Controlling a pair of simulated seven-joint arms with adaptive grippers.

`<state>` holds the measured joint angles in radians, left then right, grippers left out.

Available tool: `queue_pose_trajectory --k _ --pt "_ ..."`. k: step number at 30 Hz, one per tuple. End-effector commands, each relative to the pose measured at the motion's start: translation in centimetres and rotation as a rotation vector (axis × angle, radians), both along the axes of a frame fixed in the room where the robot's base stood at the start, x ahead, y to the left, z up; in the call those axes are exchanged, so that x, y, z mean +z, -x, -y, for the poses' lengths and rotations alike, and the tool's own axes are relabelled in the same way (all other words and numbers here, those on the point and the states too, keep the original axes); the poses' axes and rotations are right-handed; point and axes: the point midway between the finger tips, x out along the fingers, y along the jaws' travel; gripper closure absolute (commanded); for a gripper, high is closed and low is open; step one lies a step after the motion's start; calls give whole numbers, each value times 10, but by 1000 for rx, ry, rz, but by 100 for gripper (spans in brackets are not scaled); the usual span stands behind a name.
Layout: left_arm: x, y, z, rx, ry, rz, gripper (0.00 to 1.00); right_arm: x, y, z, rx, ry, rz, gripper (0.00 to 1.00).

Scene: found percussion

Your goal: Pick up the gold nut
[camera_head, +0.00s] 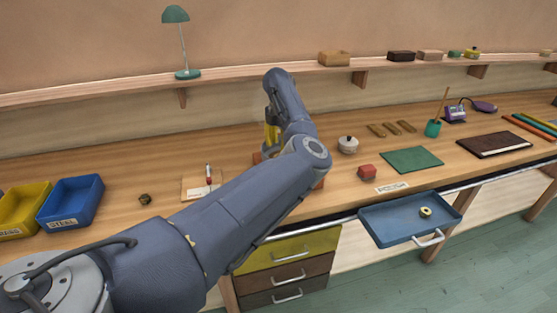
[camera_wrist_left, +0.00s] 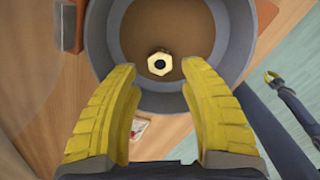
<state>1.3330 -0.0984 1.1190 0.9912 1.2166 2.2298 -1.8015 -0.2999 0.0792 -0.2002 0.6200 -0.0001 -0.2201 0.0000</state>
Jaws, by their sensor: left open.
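The gold nut (camera_wrist_left: 159,64) is a six-sided ring with a dark hole. It lies on the brown inner floor of a round grey bowl (camera_wrist_left: 240,45) in the left wrist view. My left gripper (camera_wrist_left: 157,68) is open, its two yellow fingers reaching over the bowl's near rim with the nut between the tips in the picture; contact cannot be told. In the head view my left gripper (camera_head: 271,140) is partly hidden by my forearm, which also hides the nut and bowl. A dark part with a yellow tip (camera_wrist_left: 271,77), seemingly my right gripper, shows at far right.
An open blue drawer (camera_head: 385,226) holds a yellow ring (camera_head: 425,212). Blue (camera_head: 72,201) and yellow (camera_head: 22,208) trays and a dark nut (camera_head: 145,199) lie left.

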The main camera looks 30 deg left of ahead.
Motion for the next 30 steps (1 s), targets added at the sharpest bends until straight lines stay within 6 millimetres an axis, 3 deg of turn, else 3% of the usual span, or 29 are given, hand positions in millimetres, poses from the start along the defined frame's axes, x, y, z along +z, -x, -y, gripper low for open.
queue_pose_trajectory --k 5,16,27,30 --pt "-9 1 -1 0 0 -2 57 0 0 2 1 2 0 100" --pt "-49 3 -1 0 0 -2 57 0 0 3 1 3 0 100" --pt "-54 2 -1 1 0 -1 54 0 0 2 0 2 0 100" --pt "-54 2 -1 0 0 -1 66 0 0 1 0 1 -1 100"
